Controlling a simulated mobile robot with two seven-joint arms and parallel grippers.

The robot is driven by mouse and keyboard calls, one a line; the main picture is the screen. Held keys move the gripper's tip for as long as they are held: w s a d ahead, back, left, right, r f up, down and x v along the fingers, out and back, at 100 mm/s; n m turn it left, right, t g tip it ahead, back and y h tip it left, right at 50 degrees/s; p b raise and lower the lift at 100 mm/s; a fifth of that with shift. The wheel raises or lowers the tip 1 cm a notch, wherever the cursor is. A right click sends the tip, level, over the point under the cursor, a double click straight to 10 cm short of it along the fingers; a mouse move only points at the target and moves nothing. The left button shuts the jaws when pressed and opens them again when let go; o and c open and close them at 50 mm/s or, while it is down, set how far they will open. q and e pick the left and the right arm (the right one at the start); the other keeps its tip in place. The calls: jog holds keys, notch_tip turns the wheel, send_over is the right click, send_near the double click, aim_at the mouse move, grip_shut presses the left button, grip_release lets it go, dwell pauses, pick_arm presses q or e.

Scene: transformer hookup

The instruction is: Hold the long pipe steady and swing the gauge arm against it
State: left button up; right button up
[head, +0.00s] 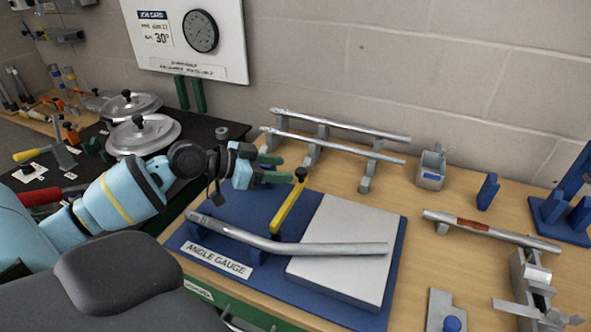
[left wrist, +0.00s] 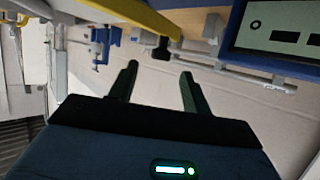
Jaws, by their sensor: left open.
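A long bent silver pipe (head: 330,248) lies across the blue angle gauge board (head: 196,258) and its raised grey plate (head: 340,284). The yellow gauge arm (head: 286,208) stands behind the pipe, angled away from it, with a black knob (head: 300,173) at its far end. My left gripper (head: 280,168) is open and empty, just left of the knob. In the left wrist view the knob (left wrist: 161,49) shows just beyond the gap between the green fingertips (left wrist: 159,70), with the yellow arm (left wrist: 150,18) above. I cannot tell if they touch. My right gripper is out of view.
A rack with silver pipes (head: 340,125) stands behind the board. Another pipe with a red band (head: 475,226) rests on supports at the right. A small grey bin (head: 431,170) and blue stands (head: 560,213) are farther back. Pot lids (head: 143,134) sit at the left.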

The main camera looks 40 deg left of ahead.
aim_at(299, 171)
pick_arm(q)
jog(key=shift+x, duration=2.5)
grip_shut()
